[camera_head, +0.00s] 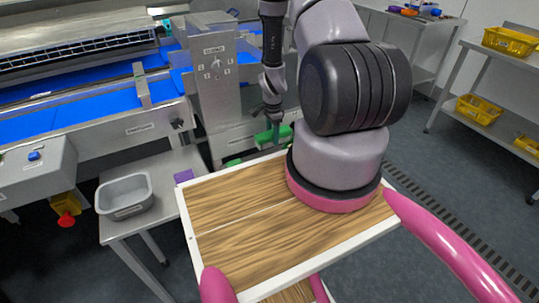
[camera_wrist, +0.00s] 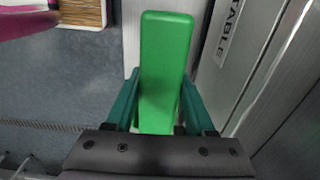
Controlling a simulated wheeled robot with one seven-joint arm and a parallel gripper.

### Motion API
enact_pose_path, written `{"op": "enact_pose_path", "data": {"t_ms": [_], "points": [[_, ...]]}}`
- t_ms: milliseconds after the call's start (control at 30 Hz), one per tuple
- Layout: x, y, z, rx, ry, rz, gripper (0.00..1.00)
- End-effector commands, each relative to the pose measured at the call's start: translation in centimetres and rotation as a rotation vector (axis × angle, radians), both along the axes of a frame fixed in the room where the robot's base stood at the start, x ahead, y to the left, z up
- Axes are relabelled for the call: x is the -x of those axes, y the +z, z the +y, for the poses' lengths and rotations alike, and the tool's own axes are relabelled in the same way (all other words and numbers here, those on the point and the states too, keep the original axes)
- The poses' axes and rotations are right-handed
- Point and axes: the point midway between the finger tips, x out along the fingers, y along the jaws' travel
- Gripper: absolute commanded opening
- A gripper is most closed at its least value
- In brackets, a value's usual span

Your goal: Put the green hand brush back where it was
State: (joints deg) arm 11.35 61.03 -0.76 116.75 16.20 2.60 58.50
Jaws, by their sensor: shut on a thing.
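The green hand brush (camera_wrist: 165,60) fills the middle of the wrist view, held between the two teal fingers of my gripper (camera_wrist: 162,108). My gripper is shut on it. In the head view the green brush (camera_head: 274,135) shows below my gripper (camera_head: 270,112), in front of the grey machine and beyond the far edge of my wooden deck. Part of the brush is hidden behind the gripper and the deck edge. Whether it touches anything beneath cannot be told.
A steel side table (camera_head: 160,210) at left carries a grey tub (camera_head: 124,195). The machine with blue belts (camera_head: 75,120) and a control post (camera_head: 215,80) stands behind. Yellow crates (camera_head: 480,108) sit on shelving at right. Open floor (camera_head: 440,180) lies to the right.

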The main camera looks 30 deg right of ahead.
Motion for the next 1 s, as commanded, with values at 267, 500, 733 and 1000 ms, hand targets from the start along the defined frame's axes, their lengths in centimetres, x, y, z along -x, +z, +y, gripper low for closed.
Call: {"op": "enact_pose_path", "data": {"t_ms": [267, 500, 733, 1000], "points": [[0.1, -4.8, 0.0, -0.001, -0.007, 0.002, 0.0], [0.1, -6.8, 0.0, -0.002, -0.007, 0.003, 0.0], [0.1, -9.5, 0.0, -0.001, -0.006, 0.001, 0.0], [0.1, -9.6, 0.0, -0.001, -0.006, 0.001, 0.58]]}}
